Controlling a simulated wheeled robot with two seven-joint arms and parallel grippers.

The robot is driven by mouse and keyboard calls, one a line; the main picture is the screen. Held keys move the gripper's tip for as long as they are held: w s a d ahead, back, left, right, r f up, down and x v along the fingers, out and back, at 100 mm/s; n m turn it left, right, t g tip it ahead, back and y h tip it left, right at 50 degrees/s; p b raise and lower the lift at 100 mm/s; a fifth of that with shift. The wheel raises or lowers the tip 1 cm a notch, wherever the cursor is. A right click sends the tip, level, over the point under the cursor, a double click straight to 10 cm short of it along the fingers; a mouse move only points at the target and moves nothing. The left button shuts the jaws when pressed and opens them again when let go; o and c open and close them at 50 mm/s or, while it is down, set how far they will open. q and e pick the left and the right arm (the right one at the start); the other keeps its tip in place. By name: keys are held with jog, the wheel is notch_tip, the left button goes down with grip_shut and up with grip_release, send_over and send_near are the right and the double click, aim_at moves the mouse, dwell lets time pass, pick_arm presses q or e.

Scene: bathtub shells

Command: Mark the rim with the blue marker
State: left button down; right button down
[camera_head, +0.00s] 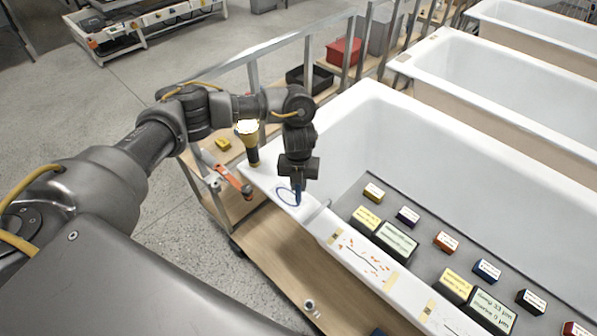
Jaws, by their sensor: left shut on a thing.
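My left gripper (298,182) points straight down over the near-left corner of the white bathtub shell. It is shut on the blue marker (298,196), whose lower end shows below the jaws at the rim (262,172). A blue loop (287,196) is drawn on the rim right by the marker. The marker's upper part is hidden by the gripper. Whether the tip touches the rim, I cannot tell for sure. My right gripper is not in view.
Several labelled blocks (397,242) stand on a grey mat inside the tub. Orange marks and tape (362,256) lie along the near rim. More tubs (500,75) stand behind.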

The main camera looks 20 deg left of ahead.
pick_arm(q)
jog(key=shift+r+p, duration=1.1)
jog(key=shift+r, duration=0.4)
jog(key=shift+f, duration=0.1)
